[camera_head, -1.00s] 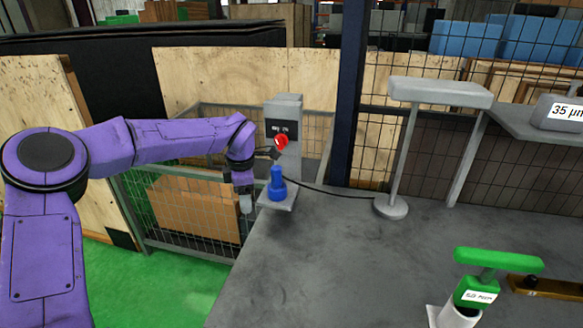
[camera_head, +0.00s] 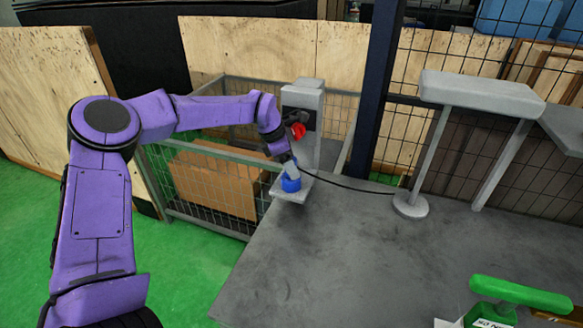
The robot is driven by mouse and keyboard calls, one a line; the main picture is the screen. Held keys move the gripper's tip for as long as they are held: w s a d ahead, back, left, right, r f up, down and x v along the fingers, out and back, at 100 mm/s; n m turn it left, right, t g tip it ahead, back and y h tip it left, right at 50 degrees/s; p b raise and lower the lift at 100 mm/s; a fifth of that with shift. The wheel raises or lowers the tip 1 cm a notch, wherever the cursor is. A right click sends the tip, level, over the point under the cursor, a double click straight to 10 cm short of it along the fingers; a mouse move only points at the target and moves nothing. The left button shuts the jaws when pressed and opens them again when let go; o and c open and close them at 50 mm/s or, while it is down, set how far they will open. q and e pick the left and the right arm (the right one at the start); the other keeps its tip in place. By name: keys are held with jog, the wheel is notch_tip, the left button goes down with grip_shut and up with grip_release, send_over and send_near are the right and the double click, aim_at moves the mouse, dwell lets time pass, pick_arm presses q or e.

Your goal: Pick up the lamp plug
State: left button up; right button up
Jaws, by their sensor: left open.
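The blue lamp plug (camera_head: 291,184) stands on the small ledge of the grey socket box (camera_head: 304,95) at the table's far left corner. A black cable runs from there to the grey lamp (camera_head: 411,205). My left gripper (camera_head: 291,170) is open and points down at the top of the plug, covering its upper part. I cannot tell whether the fingers touch it. A red round knob (camera_head: 298,131) on the box is close behind my left wrist. My right gripper is not in view.
The grey table (camera_head: 350,260) is clear in its middle. A green-handled tool (camera_head: 518,294) stands at the lower right. A wire mesh cage with a cardboard box (camera_head: 215,180) stands left of the table, and a mesh fence behind it.

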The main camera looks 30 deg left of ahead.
pick_arm(q)
jog(key=shift+s+f, duration=0.1)
jog(key=c, duration=1.1)
